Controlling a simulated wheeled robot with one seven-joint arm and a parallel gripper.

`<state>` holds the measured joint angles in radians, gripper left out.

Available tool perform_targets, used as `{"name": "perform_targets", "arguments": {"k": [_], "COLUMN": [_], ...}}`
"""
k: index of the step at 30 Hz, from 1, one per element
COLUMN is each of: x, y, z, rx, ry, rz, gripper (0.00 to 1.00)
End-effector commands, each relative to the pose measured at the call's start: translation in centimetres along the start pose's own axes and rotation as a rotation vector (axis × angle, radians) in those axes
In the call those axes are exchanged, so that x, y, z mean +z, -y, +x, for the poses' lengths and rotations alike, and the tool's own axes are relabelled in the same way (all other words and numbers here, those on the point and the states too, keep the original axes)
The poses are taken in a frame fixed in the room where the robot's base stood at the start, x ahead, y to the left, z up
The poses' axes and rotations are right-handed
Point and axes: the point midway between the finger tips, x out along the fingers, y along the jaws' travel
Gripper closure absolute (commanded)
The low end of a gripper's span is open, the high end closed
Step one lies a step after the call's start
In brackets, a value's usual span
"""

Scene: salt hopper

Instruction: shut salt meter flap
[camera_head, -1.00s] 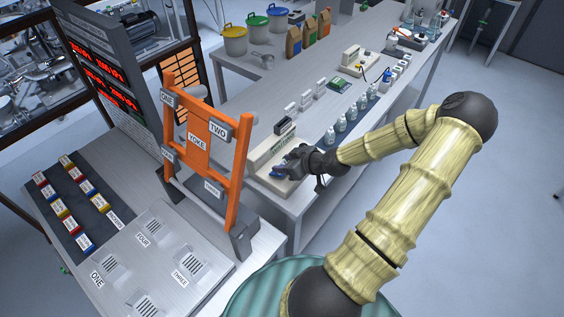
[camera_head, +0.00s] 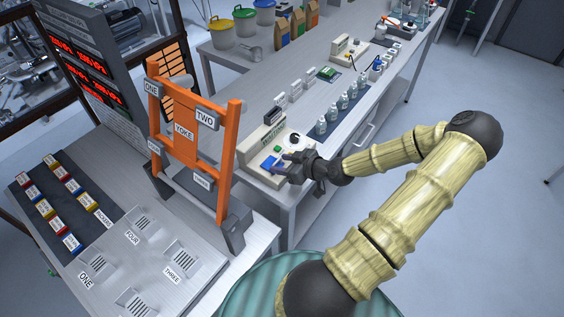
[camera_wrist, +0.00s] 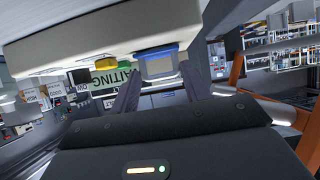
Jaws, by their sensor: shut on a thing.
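The salt meter (camera_head: 258,146) is a beige box-shaped device on the edge of the long bench. Its blue flap (camera_head: 269,161) lies low on the front part, beside a green button (camera_head: 278,148). In the wrist view the flap (camera_wrist: 158,64) is a blue-edged grey panel under the beige body (camera_wrist: 100,35). My gripper (camera_head: 285,162) is at the meter's front right. In the wrist view its two fingers (camera_wrist: 158,82) stand on either side of the flap, shut on it. How far the flap is swung cannot be told.
An orange yoke frame (camera_head: 185,133) stands on the near table, left of the meter. Small bottles (camera_head: 337,112) and a green device (camera_head: 327,73) stand further along the bench. The floor (camera_head: 490,190) to the right is clear.

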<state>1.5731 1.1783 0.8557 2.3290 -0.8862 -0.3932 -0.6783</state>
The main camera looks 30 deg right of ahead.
Motion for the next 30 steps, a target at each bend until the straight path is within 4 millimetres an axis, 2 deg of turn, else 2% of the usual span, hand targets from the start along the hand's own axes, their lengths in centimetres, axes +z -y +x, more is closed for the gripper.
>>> {"name": "perform_targets", "arguments": {"k": [1, 14, 15, 16, 25, 30], "x": [0.74, 0.85, 0.82, 0.79, 0.52, 0.46], "y": [0.14, 0.21, 0.21, 0.2, 0.1, 0.08], "z": [-0.02, 0.0, 0.0, 0.01, -0.06, -0.91], "rx": [-0.005, -0.006, -0.006, -0.006, -0.003, -0.004], "ry": [0.014, 0.015, 0.014, 0.013, 0.008, 0.006], "rz": [0.008, 0.01, 0.01, 0.009, 0.005, 0.005], "gripper": [0.77, 0.77, 0.46, 0.43, 0.43, 0.43]}}
